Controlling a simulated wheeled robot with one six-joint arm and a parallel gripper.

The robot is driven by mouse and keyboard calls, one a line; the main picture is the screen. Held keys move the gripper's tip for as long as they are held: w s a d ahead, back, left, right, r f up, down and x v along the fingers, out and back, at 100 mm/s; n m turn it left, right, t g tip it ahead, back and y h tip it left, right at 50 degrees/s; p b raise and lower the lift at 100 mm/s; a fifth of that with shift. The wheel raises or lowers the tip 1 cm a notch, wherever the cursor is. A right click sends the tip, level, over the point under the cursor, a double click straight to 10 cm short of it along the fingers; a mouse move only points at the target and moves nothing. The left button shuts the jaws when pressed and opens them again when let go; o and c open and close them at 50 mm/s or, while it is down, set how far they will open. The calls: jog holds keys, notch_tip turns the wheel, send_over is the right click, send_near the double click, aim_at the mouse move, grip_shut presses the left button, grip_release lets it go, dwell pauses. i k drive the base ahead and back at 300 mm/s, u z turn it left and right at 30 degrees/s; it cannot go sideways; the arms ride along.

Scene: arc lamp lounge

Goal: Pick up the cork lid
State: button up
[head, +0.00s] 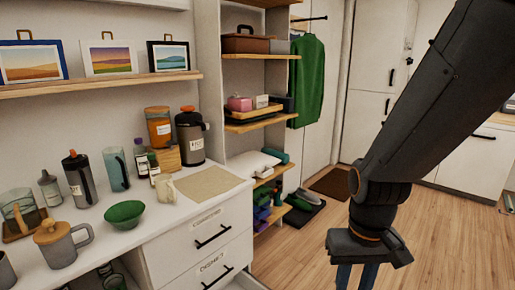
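The cork lid (47,231), tan with a small knob, sits on top of a grey mug (63,249) at the front left of the white counter. The mug stands upright with its handle to the right. My gripper (356,279) hangs at the lower right, over the wooden floor, far to the right of the lid and the counter. Its two blue fingers point down with a gap between them. Their tips are cut off by the bottom edge. I see nothing held in the visible part.
A green bowl (124,214) stands right of the mug. A glass in a wooden holder (21,213), a dark flask (79,178) and a teal cup (117,169) stand behind. A beige mat (208,185) lies at the counter's right end. The floor (300,258) beside the drawers is clear.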

aim_at(52, 231)
jog(key=u, duration=1.65)
jog(key=k, duration=0.35)
jog(key=u, duration=1.15)
jog(key=i, duration=1.45)
jog(key=z, duration=0.35)
